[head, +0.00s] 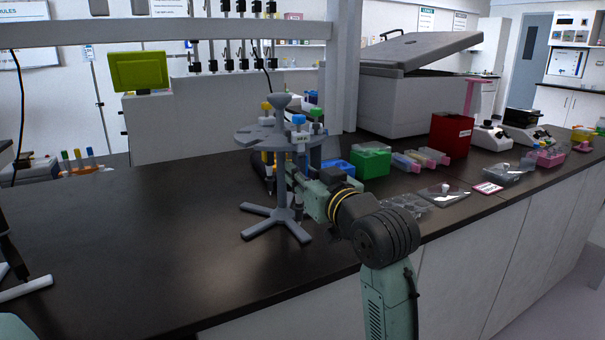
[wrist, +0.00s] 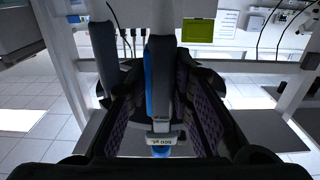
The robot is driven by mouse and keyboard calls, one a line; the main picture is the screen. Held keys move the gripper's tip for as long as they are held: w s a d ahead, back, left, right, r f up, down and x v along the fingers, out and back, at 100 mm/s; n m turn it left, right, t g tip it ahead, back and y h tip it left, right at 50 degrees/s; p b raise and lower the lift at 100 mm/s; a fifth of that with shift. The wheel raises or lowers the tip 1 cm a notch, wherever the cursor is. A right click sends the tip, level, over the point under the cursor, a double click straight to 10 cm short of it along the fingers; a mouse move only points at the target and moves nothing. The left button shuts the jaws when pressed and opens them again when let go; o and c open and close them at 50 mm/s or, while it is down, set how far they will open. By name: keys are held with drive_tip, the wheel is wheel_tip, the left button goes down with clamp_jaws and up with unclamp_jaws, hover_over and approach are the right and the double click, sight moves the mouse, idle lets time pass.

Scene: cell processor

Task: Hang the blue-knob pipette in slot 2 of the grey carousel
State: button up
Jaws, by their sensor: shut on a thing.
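The blue-knob pipette (head: 298,120) is upright at the front right of the grey carousel (head: 252,139) in the head view. My gripper (head: 292,174) reaches in from the right, below the carousel's round top, and is shut on this pipette. In the wrist view the pipette (wrist: 161,85) lies between my two dark padded fingers (wrist: 163,115), with its blue knob and a white label at the bottom. Whether the pipette rests in a slot or is only beside the rim cannot be told. Slot numbers are not readable.
A yellow-knob pipette (head: 266,106) and a green-knob pipette (head: 317,114) are at the carousel, on either side of the blue knob. A green box (head: 371,161) and a red box (head: 451,135) stand to the right. The black bench (head: 160,240) is clear at left.

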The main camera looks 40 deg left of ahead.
drive_tip(key=shift+w+a, duration=0.1)
drive_tip(key=shift+a, duration=0.15)
drive_tip(key=shift+w+a, duration=0.15)
drive_tip(key=shift+a, duration=0.2)
drive_tip(key=shift+f, duration=0.35)
idle(0.9)
drive_tip(key=o, duration=0.8)
drive_tip(key=v, duration=1.2)
drive_tip(key=shift+r, duration=0.1)
